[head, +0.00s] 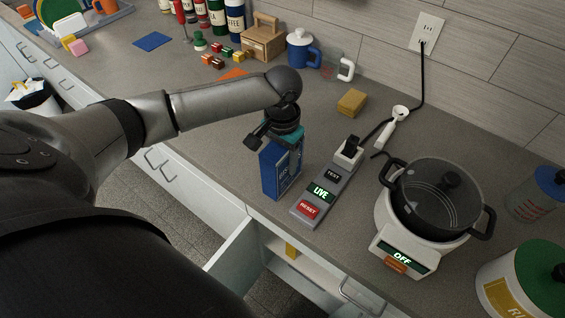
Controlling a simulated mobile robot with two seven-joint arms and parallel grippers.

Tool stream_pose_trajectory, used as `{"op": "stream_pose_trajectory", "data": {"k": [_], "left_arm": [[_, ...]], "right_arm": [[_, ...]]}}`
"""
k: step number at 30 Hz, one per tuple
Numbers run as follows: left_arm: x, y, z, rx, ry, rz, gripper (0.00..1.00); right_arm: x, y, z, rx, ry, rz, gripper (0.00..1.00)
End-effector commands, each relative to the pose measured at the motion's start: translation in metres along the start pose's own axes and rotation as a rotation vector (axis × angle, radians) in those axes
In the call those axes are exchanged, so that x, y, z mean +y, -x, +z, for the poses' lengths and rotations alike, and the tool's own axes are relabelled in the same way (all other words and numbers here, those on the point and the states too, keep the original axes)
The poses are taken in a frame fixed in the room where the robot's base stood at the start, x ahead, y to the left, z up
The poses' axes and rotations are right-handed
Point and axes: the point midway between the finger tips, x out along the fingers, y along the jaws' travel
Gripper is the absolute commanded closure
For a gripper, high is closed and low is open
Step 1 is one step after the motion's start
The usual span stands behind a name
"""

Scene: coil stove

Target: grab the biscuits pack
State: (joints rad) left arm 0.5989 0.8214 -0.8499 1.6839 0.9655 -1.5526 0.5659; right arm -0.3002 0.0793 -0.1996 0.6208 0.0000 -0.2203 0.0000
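A blue box with white lettering (281,171), which looks like the biscuits pack, stands upright on the grey counter near its front edge. My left gripper (276,140) is directly over the top of the box, pointing down. A dark finger part sticks out to the left of the box's top. The gripper and wrist hide the box's upper end, so I cannot tell whether the fingers touch or clasp it. My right gripper is not in view.
A power strip (323,190) with a lit LIVE sign lies right of the box. A coil stove (388,240) reading OFF carries a lidded pot (437,200). A yellow block (352,102), blue mug (302,50) and wooden box (262,42) stand behind. An open drawer (237,253) is below.

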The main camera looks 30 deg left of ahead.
Motion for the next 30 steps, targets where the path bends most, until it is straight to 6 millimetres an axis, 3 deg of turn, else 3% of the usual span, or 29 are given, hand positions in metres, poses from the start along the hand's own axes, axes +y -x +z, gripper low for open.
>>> {"op": "stream_pose_trajectory", "data": {"k": [2, 14, 30], "left_arm": [[0.0, 0.0002, -0.0001, 0.0, 0.0, 0.0, 0.54], [-0.0003, 0.0003, -0.0002, 0.0, 0.0, -0.001, 0.99], [-0.0003, 0.0051, -0.0011, 0.003, 0.001, 0.0, 1.0]], "right_arm": [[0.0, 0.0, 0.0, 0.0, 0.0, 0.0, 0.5], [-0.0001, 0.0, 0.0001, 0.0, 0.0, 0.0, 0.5], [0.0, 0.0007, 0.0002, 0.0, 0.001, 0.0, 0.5]]}}
